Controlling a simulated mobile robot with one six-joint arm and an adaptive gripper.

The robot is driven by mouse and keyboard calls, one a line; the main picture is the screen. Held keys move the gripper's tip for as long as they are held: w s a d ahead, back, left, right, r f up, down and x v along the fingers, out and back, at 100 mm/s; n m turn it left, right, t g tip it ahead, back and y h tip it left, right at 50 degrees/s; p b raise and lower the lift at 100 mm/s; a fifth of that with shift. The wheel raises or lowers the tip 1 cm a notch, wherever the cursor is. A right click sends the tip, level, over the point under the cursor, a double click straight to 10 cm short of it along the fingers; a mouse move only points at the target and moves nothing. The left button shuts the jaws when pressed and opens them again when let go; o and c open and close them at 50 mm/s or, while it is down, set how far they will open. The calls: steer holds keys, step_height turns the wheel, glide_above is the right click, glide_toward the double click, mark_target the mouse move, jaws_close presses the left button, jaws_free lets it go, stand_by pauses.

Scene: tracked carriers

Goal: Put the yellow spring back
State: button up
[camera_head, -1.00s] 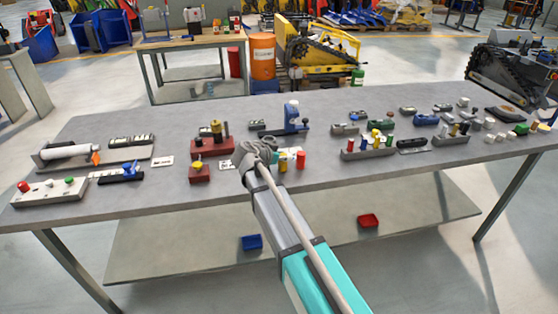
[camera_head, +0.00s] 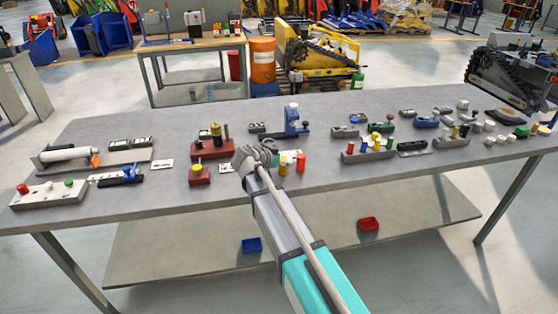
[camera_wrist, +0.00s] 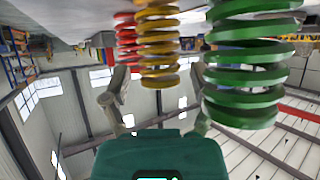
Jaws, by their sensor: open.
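A yellow spring (camera_head: 283,165) stands on the grey table, close to the right of my gripper (camera_head: 257,157) in the head view. A red spring (camera_head: 300,162) stands to its right. The wrist view looks upside down, with the table at the top. There the yellow spring (camera_wrist: 159,45) shows between the two open fingers of my gripper (camera_wrist: 159,80), apparently not held. The red spring (camera_wrist: 127,42) is left of it, and a large green spring (camera_wrist: 248,70) is nearer the camera at right. I cannot make out this green spring in the head view.
Red blocks with fittings (camera_head: 211,148) stand left of my gripper. A blue device (camera_head: 292,122) stands behind the springs. A grey rack (camera_head: 368,156) with coloured pieces is to the right. The front middle of the table is mostly clear.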

steer(key=shift+r, duration=0.2)
steer(key=shift+s+a+r+p, duration=0.15)
steer(key=shift+s+p, duration=0.05)
steer(key=shift+p, duration=0.2)
steer(key=p+v, duration=0.5)
steer(key=v, duration=0.6)
steer(key=shift+a, duration=0.2)
steer(key=shift+s, duration=0.1)
